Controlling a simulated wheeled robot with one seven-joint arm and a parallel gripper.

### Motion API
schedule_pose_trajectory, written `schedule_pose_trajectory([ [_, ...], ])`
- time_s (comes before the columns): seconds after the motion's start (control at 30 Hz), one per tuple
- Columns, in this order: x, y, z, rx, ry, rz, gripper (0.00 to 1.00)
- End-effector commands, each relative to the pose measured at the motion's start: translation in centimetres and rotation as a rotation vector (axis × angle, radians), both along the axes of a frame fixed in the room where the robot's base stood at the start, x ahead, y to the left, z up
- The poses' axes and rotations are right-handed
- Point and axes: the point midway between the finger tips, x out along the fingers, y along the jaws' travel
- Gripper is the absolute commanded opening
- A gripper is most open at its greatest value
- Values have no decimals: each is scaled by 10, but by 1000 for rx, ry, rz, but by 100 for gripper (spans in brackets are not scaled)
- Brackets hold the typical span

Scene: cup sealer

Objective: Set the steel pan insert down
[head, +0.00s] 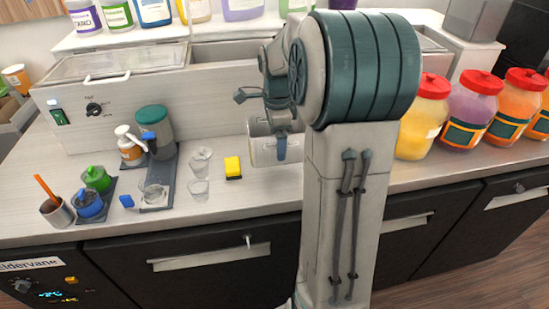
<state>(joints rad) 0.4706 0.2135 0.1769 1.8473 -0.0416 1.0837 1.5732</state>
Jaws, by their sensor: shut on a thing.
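The steel pan insert (262,154) is a pale, shiny vessel at the middle of the head view, in front of the machine's white front panel. The other finger is hidden. My arm hides part of the scene to the right. I cannot tell whether the pan's base touches the counter (225,208) or hangs just above it.
A cup sealer (157,150) and bottles stand further left. Red-lidded jars (425,115) line the right. Lidded wells (118,62) are behind. Bare counter shows along the front edge.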

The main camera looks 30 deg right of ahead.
Motion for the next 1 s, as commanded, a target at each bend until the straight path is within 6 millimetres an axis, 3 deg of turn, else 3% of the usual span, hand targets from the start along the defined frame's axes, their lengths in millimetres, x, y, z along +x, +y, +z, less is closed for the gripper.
schedule_pose_trajectory([
  [0.1,-1,0,-19,2,2,0,58],
  [0.5,0,0,-64,0,1,0,58],
  [0.9,0,0,-71,0,-1,1,58],
  [0.93,0,0,-70,0,0,1,93],
  [0.97,0,0,-70,0,0,1,100],
  [1.0,0,0,-70,0,0,1,100],
])
